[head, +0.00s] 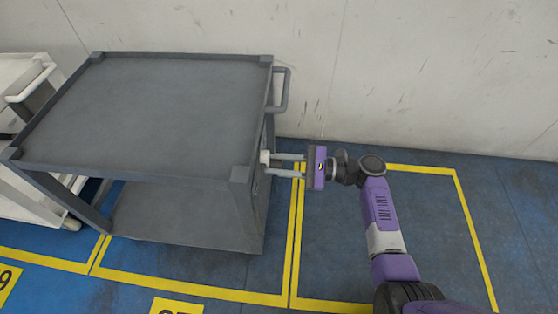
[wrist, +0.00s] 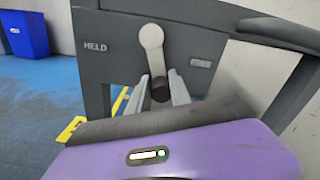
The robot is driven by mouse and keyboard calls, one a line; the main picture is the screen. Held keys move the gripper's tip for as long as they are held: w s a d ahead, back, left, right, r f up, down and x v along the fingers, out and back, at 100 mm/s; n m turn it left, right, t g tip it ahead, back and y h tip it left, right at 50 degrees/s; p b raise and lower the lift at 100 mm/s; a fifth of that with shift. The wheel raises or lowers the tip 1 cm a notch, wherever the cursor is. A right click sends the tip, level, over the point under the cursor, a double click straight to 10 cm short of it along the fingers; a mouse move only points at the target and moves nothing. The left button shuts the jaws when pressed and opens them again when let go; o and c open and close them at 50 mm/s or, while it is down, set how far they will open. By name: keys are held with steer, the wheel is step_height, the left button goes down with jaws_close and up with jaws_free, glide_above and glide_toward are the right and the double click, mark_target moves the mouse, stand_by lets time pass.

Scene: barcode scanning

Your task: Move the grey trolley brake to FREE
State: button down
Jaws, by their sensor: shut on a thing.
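The grey trolley (head: 165,110) stands at the left of the head view, against the wall. Its brake plate (wrist: 112,50) fills the upper middle of the wrist view, with HELD at left and a fainter label (wrist: 201,63) at right, apparently FREE. The pale brake lever (wrist: 152,42) hangs from its round pivot, nearly straight down and slightly right, between the labels. Its dark end (wrist: 160,90) sits between my fingers. My gripper (head: 273,163) is shut on the lever end at the trolley's right side. The finger contact is partly hidden.
A handle (head: 284,90) sticks out from the trolley's right side, above my gripper. A white trolley (head: 22,105) stands at far left. A blue bin (wrist: 25,33) shows in the wrist view. The yellow-marked floor bay (head: 420,215) at right holds only my arm.

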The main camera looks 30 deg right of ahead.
mark_target(264, 150)
steer(key=n, duration=0.1)
steer(key=w+d+n, duration=0.1)
steer(key=shift+w+f+n+b, duration=0.15)
steer(key=shift+f+n+b, duration=0.15)
steer(key=shift+f+b, duration=0.1)
steer(key=shift+w+d+r+n+b, duration=0.15)
steer(key=shift+w+n+b, duration=0.1)
steer(key=shift+n, duration=0.45)
steer(key=shift+w+d+r+n+b, duration=0.1)
steer(key=shift+w+d+r+n, duration=0.15)
steer(key=shift+n, duration=0.45)
steer(key=shift+w+d+r+n+b, duration=0.1)
steer(key=shift+w+n+b, duration=0.15)
steer(key=shift+n, duration=0.45)
steer(key=shift+r, duration=0.15)
steer(key=c, duration=1.2)
jaws_free()
steer(key=shift+w+r, duration=0.1)
steer(key=s+d+p, duration=0.1)
steer(key=s+d, duration=0.1)
steer(key=d, duration=0.6)
steer(key=shift+d, duration=0.2)
